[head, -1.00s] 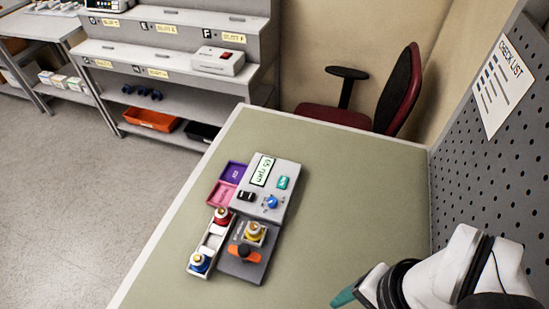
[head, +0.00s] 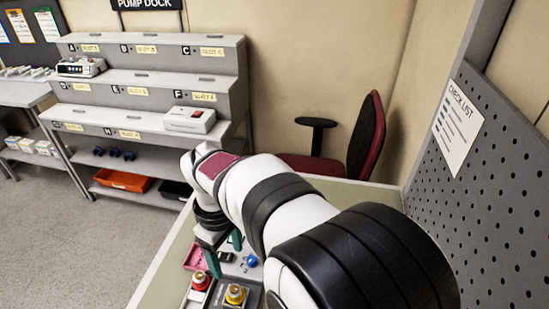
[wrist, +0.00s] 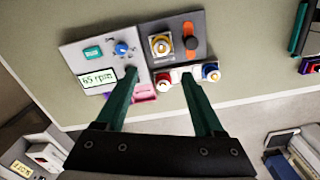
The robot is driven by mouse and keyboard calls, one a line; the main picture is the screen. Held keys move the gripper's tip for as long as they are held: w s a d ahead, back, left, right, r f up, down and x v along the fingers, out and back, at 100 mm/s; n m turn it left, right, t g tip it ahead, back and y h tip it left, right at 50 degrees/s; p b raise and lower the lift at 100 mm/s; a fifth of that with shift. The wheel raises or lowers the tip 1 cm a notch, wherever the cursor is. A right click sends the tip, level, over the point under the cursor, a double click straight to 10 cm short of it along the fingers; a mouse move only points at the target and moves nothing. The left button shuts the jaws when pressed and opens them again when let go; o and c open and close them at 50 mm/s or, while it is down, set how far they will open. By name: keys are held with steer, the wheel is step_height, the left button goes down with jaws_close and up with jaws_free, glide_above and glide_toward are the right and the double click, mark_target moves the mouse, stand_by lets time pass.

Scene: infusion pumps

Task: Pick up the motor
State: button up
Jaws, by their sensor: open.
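No part is labelled as the motor. Candidates are small round-topped parts: a yellow one (wrist: 161,45) seated in the pump's dark base, and a red one (wrist: 165,80) and a blue one (wrist: 210,73) in a narrow white tray beside it. The yellow one (head: 235,294) and red one (head: 200,281) also show at the bottom of the head view; the blue one does not. My gripper (wrist: 158,76) is open and empty, its teal fingers spread above the pump and tray. In the head view my gripper (head: 226,260) partly hides the pump.
The grey pump (wrist: 110,65) has a "65 rpm" screen, a blue knob (wrist: 122,48) and an orange lever (wrist: 188,38) beside the yellow part. A pink tray (head: 195,258) adjoins it. A pegboard wall (head: 480,170) stands right; the green table around is mostly clear.

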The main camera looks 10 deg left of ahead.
mark_target(234, 288)
step_height(234, 288, down, 15)
steer(key=shift+s+r, duration=0.1)
steer(key=shift+s, duration=0.05)
jaws_close()
